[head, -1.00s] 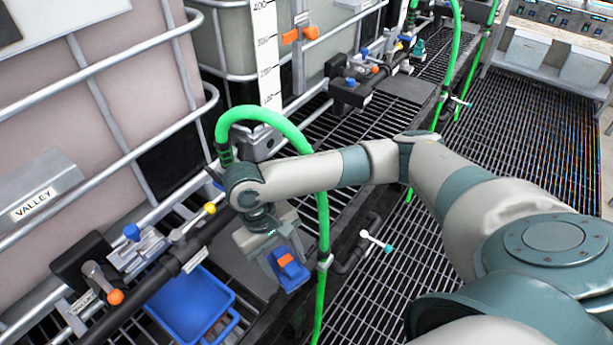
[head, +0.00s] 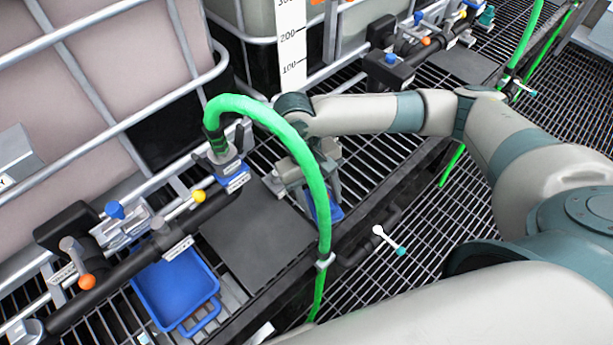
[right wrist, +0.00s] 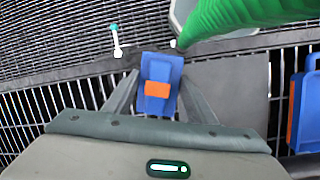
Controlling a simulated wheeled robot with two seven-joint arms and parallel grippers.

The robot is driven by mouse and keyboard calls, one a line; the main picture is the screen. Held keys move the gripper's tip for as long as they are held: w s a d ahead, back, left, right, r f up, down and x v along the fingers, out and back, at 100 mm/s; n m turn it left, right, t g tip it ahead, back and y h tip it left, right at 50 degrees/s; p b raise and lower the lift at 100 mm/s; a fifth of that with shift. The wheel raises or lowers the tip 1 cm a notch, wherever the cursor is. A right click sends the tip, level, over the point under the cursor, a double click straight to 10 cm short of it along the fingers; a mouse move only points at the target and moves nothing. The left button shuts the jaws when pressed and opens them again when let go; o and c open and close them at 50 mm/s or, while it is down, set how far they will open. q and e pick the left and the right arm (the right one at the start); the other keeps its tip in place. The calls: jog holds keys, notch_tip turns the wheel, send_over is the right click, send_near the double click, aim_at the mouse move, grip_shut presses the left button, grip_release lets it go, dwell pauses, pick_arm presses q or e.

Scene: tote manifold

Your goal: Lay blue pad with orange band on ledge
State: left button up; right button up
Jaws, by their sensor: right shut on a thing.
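The blue pad (right wrist: 161,68) with an orange band (right wrist: 157,89) is between the fingers of my right gripper (right wrist: 157,103) in the right wrist view. In the head view, the right gripper (head: 318,182) is behind the green hose, and only part of the pad (head: 337,212) shows below it. The gripper is shut on the pad and holds it over the slatted rack, near its front edge. A dark grey flat plate (head: 255,232), which may be the ledge, lies bare to the left of the gripper. My left gripper is out of view.
The green hose (head: 316,190) arches between the plate and my right gripper. A blue tray (head: 172,292) sits left of the plate. A black pipe with coloured valves (head: 140,245) runs behind them. A white-and-cyan handle (head: 390,241) sticks out beyond the front edge.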

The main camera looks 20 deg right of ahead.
jog(key=shift+n, duration=0.3)
jog(key=shift+w+d+f+n+t+h, duration=0.1)
jog(key=shift+d+n+t+h, duration=0.1)
jog(key=shift+n, duration=0.4)
jog(key=shift+d+n+t+h, duration=0.1)
jog(key=shift+n+h, duration=0.1)
jog(key=shift+n, duration=0.4)
jog(key=n, duration=0.2)
jog(key=n+t, duration=0.1)
jog(key=n, duration=0.1)
jog(key=d+n, duration=0.1)
jog(key=shift+w+n+h, duration=0.25)
jog(key=shift+n+h, duration=0.05)
jog(key=shift+n, duration=0.1)
jog(key=n, duration=0.2)
jog(key=d+n+t, duration=0.1)
jog(key=n, duration=0.1)
jog(key=shift+w, duration=0.2)
jog(key=w+d+r+n+t+y, duration=0.1)
jog(key=d+n+y, duration=0.1)
jog(key=n, duration=0.9)
jog(key=w+d+r+n+t+y, duration=0.1)
jog(key=d+r+n+t+y, duration=0.1)
jog(key=n, duration=0.9)
jog(key=shift+w+d+r, duration=0.25)
jog(key=shift+d, duration=0.4)
jog(key=shift+w+p, duration=0.1)
jog(key=shift+p, duration=0.2)
